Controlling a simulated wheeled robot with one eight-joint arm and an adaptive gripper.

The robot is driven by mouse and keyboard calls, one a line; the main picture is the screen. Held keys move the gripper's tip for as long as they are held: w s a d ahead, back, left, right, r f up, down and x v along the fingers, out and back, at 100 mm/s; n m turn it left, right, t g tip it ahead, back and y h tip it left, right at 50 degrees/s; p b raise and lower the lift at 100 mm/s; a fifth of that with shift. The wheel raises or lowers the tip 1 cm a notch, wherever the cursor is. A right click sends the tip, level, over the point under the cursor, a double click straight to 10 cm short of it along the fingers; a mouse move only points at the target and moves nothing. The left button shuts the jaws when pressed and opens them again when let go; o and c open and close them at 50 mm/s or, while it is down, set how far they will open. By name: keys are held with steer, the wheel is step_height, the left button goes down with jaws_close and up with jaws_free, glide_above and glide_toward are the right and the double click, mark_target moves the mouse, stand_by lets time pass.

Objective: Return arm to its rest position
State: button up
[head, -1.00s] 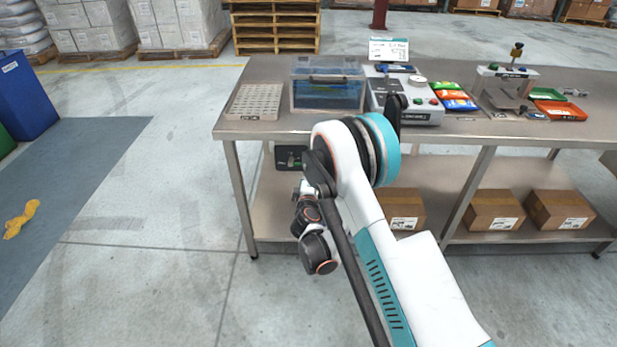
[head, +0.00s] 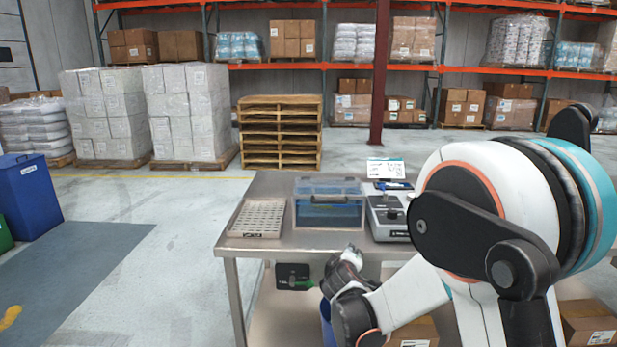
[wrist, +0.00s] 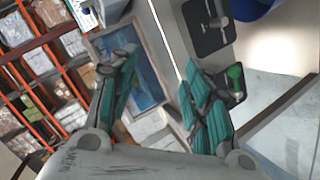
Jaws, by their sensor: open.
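My gripper (wrist: 160,78) is open and empty in the wrist view, its two teal-padded fingers spread apart. In the head view my arm is folded, with its large elbow covering the right part of the steel table (head: 262,250). The wrist end hangs low in front of the table's front edge, left of the elbow. The fingers are too small to make out there. Nothing shows between the fingers.
A black device (head: 292,277) hangs below the table edge. Blue bin (head: 28,195) stands left. Floor left of the table is clear.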

steer(key=s+d+r+m+g, duration=0.25)
steer(key=s+d+r, duration=0.2)
steer(key=s, duration=0.45)
steer(key=s+d+r+m+g, duration=0.1)
steer(key=s+d+r+m, duration=0.25)
steer(key=s+r, duration=0.4)
steer(key=s+d+f+m+g+y, duration=0.1)
steer(key=s+f+m+g+y, duration=0.1)
steer(key=s, duration=2.2)
steer(key=shift+f+m+y, duration=0.3)
steer(key=shift+f+m, duration=0.4)
